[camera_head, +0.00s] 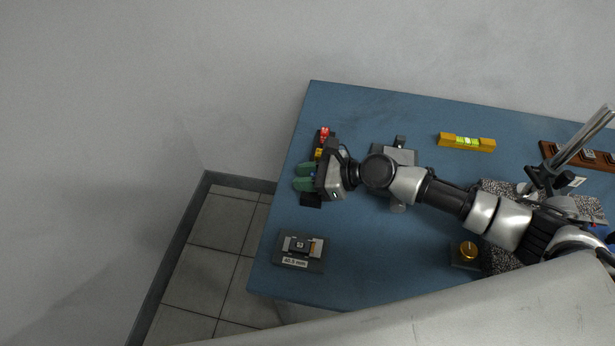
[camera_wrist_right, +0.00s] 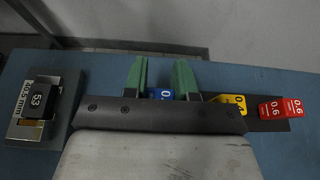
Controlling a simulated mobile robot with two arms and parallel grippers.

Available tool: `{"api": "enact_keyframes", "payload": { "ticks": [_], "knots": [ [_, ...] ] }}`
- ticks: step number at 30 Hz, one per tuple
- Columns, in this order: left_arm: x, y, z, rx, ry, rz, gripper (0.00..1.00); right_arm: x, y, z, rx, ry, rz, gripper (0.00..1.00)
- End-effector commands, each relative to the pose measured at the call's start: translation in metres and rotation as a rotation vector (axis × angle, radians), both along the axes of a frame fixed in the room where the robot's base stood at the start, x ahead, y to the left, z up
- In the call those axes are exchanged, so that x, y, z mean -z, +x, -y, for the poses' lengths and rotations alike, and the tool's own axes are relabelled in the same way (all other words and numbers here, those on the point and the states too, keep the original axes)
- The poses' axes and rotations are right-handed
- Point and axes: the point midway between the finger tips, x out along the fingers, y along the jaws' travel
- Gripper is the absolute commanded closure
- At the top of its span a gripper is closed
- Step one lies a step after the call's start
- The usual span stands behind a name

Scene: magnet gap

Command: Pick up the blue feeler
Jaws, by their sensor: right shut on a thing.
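The blue feeler (camera_wrist_right: 162,94) shows in the right wrist view as a small blue block with a white marking, between my right gripper's green fingers. My own gripper body hides its lower part. My right gripper (camera_wrist_right: 160,78) is shut on it, at the dark holder strip (camera_wrist_right: 285,125); I cannot tell whether the feeler is clear of the strip. In the head view the right gripper (camera_head: 304,177) is over the table's left side and hides the blue feeler. A yellow feeler (camera_wrist_right: 234,105) marked 0.4 and a red feeler (camera_wrist_right: 281,107) marked 0.6 sit beside it. My left gripper is not in view.
A yellow level (camera_head: 466,142) lies toward the back. A brass knob (camera_head: 468,251) and a brown rack (camera_head: 602,161) are to the right. The blue table (camera_head: 360,265) is clear at the front middle.

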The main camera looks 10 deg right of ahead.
Motion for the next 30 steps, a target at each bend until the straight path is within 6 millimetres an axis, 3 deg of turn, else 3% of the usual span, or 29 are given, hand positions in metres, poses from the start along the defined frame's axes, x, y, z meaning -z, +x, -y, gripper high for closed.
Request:
{"api": "enact_keyframes", "payload": {
  "ticks": [8,21,30],
  "knots": [
    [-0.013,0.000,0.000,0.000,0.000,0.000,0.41,-0.042,0.001,0.000,-0.001,0.000,0.006,0.95],
    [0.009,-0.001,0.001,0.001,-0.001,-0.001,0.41,-0.084,-0.011,0.084,0.001,-0.003,0.002,0.95],
    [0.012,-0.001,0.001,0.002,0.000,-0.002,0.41,-0.103,-0.016,0.111,0.000,0.000,0.000,0.95]
  ]
}}
